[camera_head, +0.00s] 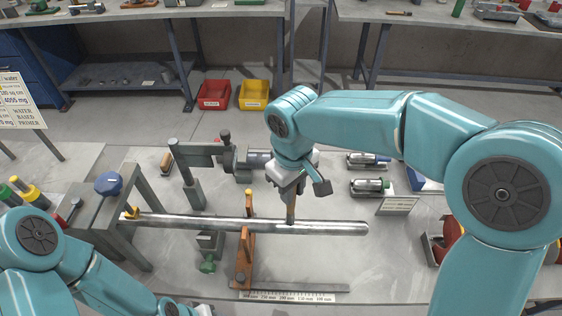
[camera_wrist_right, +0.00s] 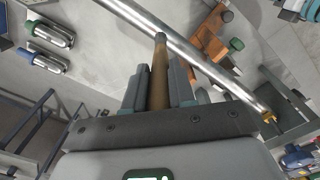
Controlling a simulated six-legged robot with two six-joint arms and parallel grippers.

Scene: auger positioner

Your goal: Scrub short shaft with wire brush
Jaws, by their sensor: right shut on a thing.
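A bright metal shaft (camera_head: 320,227) lies level across the bench, its left end at a grey stand and its middle at an orange-brown support (camera_head: 244,262). It crosses the right wrist view diagonally (camera_wrist_right: 200,62). My right gripper (camera_head: 290,190) is above the shaft, right of the support, shut on a brown, handle-like tool, apparently the wire brush (camera_head: 291,210). In the right wrist view the brush (camera_wrist_right: 160,75) stands between the fingers, its far end at or very near the shaft. Bristles and contact cannot be made out. My left arm enters at lower left; its jaws are out of frame.
A grey clamp-like fixture (camera_head: 200,150) stands behind the shaft. Two metal cylinders (camera_head: 368,187) lie at right. A ruler strip (camera_head: 288,296) lies in front. A blue-topped item (camera_head: 108,184) is on the left stand. Red (camera_head: 214,95) and yellow (camera_head: 254,95) bins sit on the floor behind.

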